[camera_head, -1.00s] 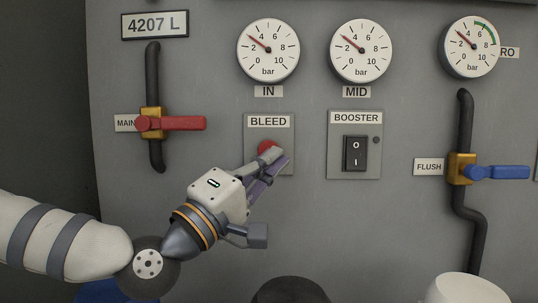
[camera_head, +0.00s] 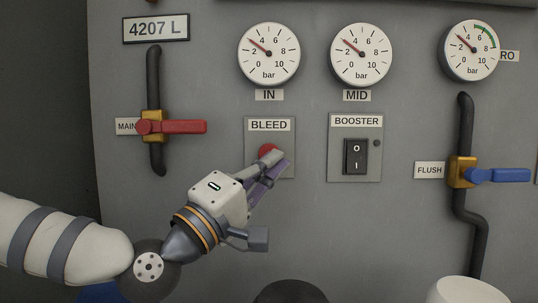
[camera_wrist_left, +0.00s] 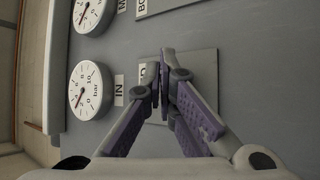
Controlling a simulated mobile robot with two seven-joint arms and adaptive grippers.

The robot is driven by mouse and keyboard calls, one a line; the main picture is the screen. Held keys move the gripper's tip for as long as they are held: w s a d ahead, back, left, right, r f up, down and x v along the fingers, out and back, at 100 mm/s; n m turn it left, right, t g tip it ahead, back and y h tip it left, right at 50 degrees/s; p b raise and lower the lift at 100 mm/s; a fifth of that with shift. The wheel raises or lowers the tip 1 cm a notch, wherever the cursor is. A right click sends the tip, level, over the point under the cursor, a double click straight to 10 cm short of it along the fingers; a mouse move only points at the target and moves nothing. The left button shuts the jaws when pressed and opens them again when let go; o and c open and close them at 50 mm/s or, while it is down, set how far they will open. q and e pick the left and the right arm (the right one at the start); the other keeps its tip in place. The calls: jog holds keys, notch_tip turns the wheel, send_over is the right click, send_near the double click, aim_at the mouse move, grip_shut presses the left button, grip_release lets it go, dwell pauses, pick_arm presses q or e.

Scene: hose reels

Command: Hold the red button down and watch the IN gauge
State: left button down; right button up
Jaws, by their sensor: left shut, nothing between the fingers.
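The red button (camera_head: 267,151) is on the BLEED plate (camera_head: 285,126), below the IN gauge. My left gripper (camera_head: 274,158) is shut and empty, its fingertips at the button's lower right and partly covering it. They look in contact with it, but I cannot tell how far it is pressed. In the left wrist view the closed fingertips (camera_wrist_left: 160,88) are in front of the plate and hide the button. The IN gauge (camera_head: 269,66) has its red needle between 2 and 4 bar; it also shows in the left wrist view (camera_wrist_left: 90,88). My right gripper is not in view.
The MID gauge (camera_head: 361,67) and BOOSTER switch (camera_head: 355,157) are to the right. The red MAIN lever (camera_head: 185,127) is at the left, the blue FLUSH lever (camera_head: 500,175) at the right. Another gauge (camera_head: 471,62) is at the upper right.

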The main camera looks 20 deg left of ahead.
pick_arm(q)
jog(key=shift+w, duration=0.15)
jog(key=shift+w+a, duration=0.1)
jog(key=shift+w, duration=0.2)
jog(key=shift+w+a, duration=0.2)
jog(key=shift+w, duration=0.3)
dwell(2.0)
dwell(1.6)
jog(key=shift+s+d, duration=0.3)
jog(key=shift+s, duration=0.6)
jog(key=shift+s, duration=0.1)
